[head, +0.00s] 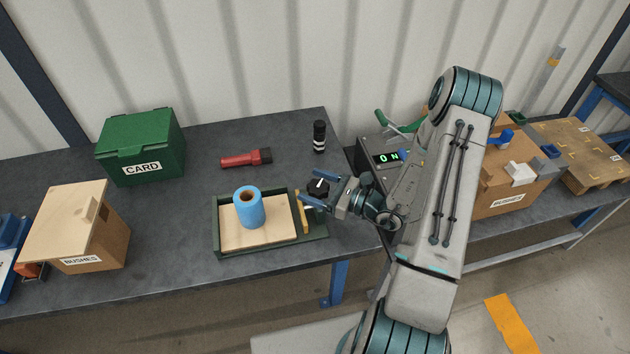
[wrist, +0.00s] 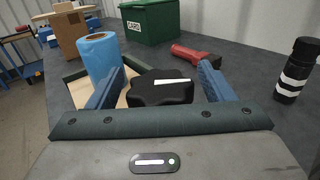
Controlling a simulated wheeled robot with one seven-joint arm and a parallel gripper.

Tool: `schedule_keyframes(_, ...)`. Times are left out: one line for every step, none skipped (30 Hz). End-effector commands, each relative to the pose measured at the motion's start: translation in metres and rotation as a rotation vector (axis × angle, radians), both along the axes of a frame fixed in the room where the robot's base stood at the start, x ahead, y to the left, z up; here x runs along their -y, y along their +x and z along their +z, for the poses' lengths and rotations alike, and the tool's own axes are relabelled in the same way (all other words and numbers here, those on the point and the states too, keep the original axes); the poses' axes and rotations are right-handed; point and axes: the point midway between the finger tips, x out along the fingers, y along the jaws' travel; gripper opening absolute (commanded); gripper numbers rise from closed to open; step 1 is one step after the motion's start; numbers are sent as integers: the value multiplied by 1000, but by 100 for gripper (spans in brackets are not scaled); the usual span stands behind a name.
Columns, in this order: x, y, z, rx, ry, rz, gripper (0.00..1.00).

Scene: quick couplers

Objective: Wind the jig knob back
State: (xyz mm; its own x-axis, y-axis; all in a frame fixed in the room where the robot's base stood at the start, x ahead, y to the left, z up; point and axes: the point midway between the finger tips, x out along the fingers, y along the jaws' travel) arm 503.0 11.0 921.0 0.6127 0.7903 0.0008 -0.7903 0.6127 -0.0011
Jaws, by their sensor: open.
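The jig is a green-edged tray (head: 222,243) with a pale wooden bed on the dark bench. A blue roll (head: 249,208) stands upright on it, and it also shows in the wrist view (wrist: 102,60). The jig knob (head: 318,186) is black and lobed with a white mark, at the jig's right end beside a yellow bar (head: 303,212). In the wrist view the knob (wrist: 160,90) lies between my two blue fingers. My gripper (head: 318,192) is open around the knob. Whether either finger touches it I cannot tell.
A green CARD box (head: 142,146) and a wooden BUSHES box (head: 75,232) are at left. A grey unit with a display (head: 388,158) is close right of my gripper.

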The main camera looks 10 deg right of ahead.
Motion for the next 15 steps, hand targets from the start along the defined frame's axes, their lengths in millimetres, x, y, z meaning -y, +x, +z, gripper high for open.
schedule_keyframes(-4, 2, 1, -1, 1, 2, 75)
schedule_keyframes(-6, 4, 1, -1, 1, 2, 75)
schedule_keyframes(-7, 5, 0, -1, 0, 1, 75)
schedule_keyframes(-8, 6, 0, -1, 0, 0, 75)
schedule_keyframes(-9, 6, 0, -1, 0, 0, 75)
schedule_keyframes(-9, 7, 0, -1, 0, -1, 75)
schedule_keyframes(-9, 7, 0, -1, 0, -1, 75)
schedule_keyframes(-9, 7, -1, -1, -1, -1, 75)
schedule_keyframes(-9, 7, -1, -1, -1, -1, 75)
schedule_keyframes(-9, 7, -1, -1, -1, -1, 75)
schedule_keyframes(-9, 7, -1, -1, -1, -1, 75)
schedule_keyframes(-9, 7, -1, -1, -1, -1, 75)
schedule_keyframes(-9, 7, -1, -1, -1, -1, 75)
schedule_keyframes(-9, 7, -1, -1, -1, -1, 67)
schedule_keyframes(-9, 7, 0, -1, -1, -1, 55)
